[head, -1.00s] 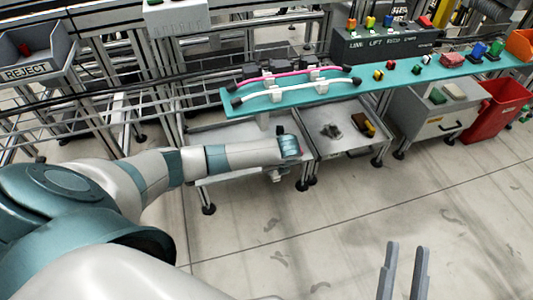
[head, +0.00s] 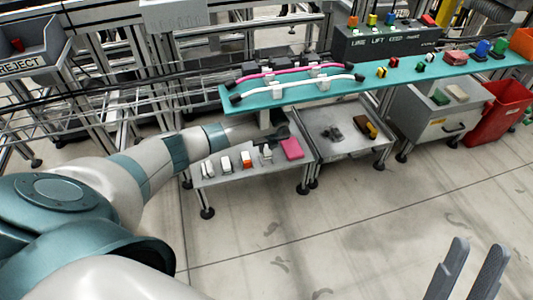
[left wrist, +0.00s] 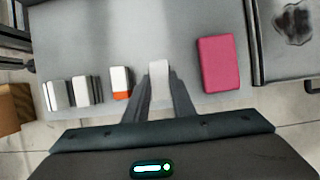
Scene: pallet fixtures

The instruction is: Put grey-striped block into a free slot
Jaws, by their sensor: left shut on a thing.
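My left gripper (left wrist: 159,95) is over the grey table below the teal shelf, with its fingers shut on a pale grey-white block (left wrist: 159,74). Its stripe is not clear, as the fingers cover its sides. In the head view this block (head: 266,155) stands upright beneath the gripper, at or very near the table top. Left of it stand a white-and-orange block (left wrist: 120,80) and two white blocks with dark parts (left wrist: 87,89), (left wrist: 56,94). No free slot can be made out. My right gripper (head: 466,272) is open and empty above the floor.
A pink block (left wrist: 218,62) lies right of my left gripper. A second table (head: 345,140) with dark and yellow-brown items adjoins on the right. The teal shelf (head: 300,93) with pink and white tubes overhangs the back. A red bin (head: 497,110) stands far right.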

